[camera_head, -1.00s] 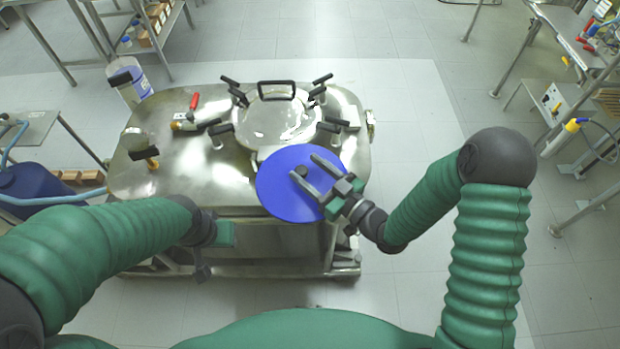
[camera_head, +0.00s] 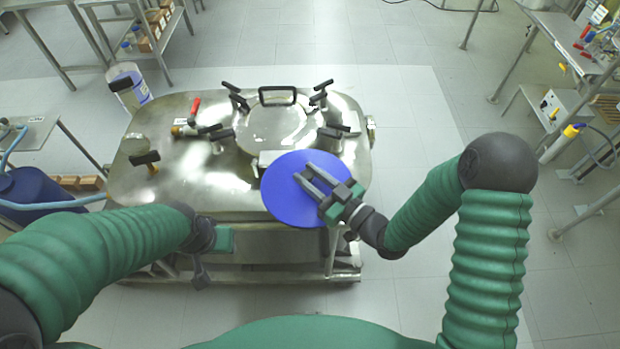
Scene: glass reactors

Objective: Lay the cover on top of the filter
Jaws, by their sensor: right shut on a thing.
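The cover is a flat blue disc (camera_head: 283,206) in front of the near edge of the filter, overlapping it in the picture. I take the filter to be the steel vessel (camera_head: 180,180) with a round, clamped hatch (camera_head: 273,125) on top. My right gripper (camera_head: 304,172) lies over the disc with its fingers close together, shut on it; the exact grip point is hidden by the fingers. Whether the disc touches the steel, I cannot tell. My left gripper (camera_head: 212,258) hangs low at the vessel's front, apart from the disc, and its fingers are unclear.
Black-handled clamps (camera_head: 235,97) and a black bar handle (camera_head: 277,95) rise around the hatch. A red-handled valve (camera_head: 193,110) stands left of it. A blue drum (camera_head: 35,190) is at the left. The floor right of the vessel is clear.

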